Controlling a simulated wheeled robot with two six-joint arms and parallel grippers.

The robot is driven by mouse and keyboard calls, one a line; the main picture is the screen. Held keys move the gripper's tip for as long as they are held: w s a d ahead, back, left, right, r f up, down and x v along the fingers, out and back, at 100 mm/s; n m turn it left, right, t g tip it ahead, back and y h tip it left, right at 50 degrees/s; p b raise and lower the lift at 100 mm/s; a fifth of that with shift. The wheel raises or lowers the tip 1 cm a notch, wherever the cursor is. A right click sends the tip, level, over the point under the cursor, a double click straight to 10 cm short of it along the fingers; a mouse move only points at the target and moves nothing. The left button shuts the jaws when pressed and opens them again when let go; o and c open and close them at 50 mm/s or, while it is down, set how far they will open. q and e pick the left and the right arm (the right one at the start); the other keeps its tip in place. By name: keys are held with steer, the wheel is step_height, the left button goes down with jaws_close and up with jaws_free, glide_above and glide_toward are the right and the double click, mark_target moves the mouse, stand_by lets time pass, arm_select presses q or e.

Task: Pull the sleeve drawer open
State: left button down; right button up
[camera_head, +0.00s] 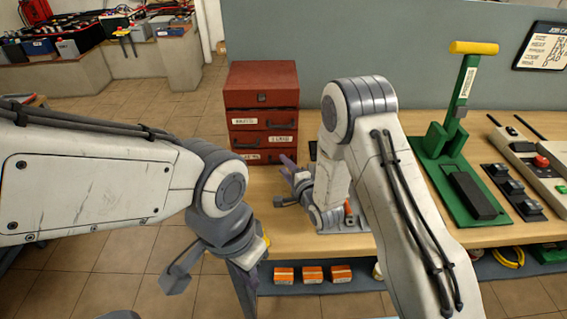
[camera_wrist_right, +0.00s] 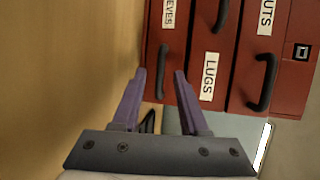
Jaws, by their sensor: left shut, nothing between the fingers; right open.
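The red cabinet (camera_head: 262,84) stands on the bench with labelled drawers. The sleeve drawer (camera_wrist_right: 173,45) is the lowest, its label partly cut off in the right wrist view; it looks shut. Its dark handle (camera_wrist_right: 162,72) shows between the fingertips of my right gripper (camera_wrist_right: 161,82); I cannot tell whether they reach around it. My right gripper is open with purple fingers and also shows in the head view (camera_head: 287,168) in front of the cabinet's lower right. My left gripper (camera_head: 246,290) is shut and empty, pointing down before the bench edge.
The lugs drawer (camera_wrist_right: 209,60) and nuts drawer (camera_wrist_right: 258,60) sit above it, with handles close by. A green lever press (camera_head: 455,150) and switch boxes (camera_head: 512,190) stand to the right. Orange boxes (camera_head: 312,274) lie below the bench. Floor at left is clear.

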steer(key=shift+w+a+f, duration=0.15)
steer(key=shift+w+a, duration=0.15)
steer(key=shift+w, duration=0.3)
jaws_close()
stand_by(1.1)
